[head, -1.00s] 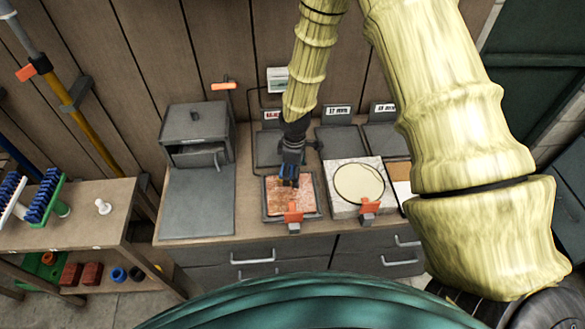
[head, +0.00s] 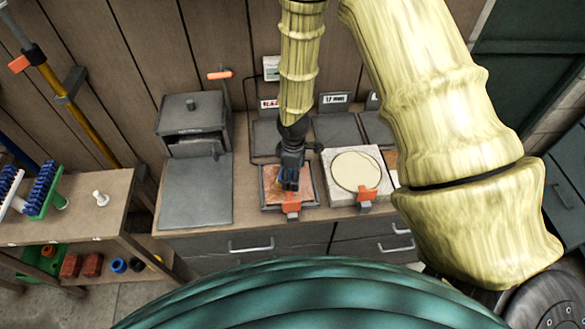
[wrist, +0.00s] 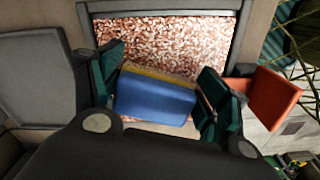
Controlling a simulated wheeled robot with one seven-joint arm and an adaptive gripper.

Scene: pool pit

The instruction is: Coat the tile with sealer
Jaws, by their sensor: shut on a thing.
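My gripper (head: 289,180) is shut on a blue applicator block (wrist: 156,97) with a yellow layer along one edge. The block also shows in the head view (head: 287,183), dark blue and small. The tile (wrist: 165,45) is speckled red-brown and white and lies flat in a grey-framed tray (wrist: 165,6). In the head view the tile (head: 271,177) is partly covered by my gripper. The block is over the tile, near its front edge. I cannot tell whether the yellow layer touches the tile.
An orange clamp (head: 291,203) sits at the tray's front edge. To the right are a pale round disc (head: 356,171) on a white slab and another orange clamp (head: 366,198). A grey box (head: 192,117) and a bare grey plate (head: 195,192) are to the left.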

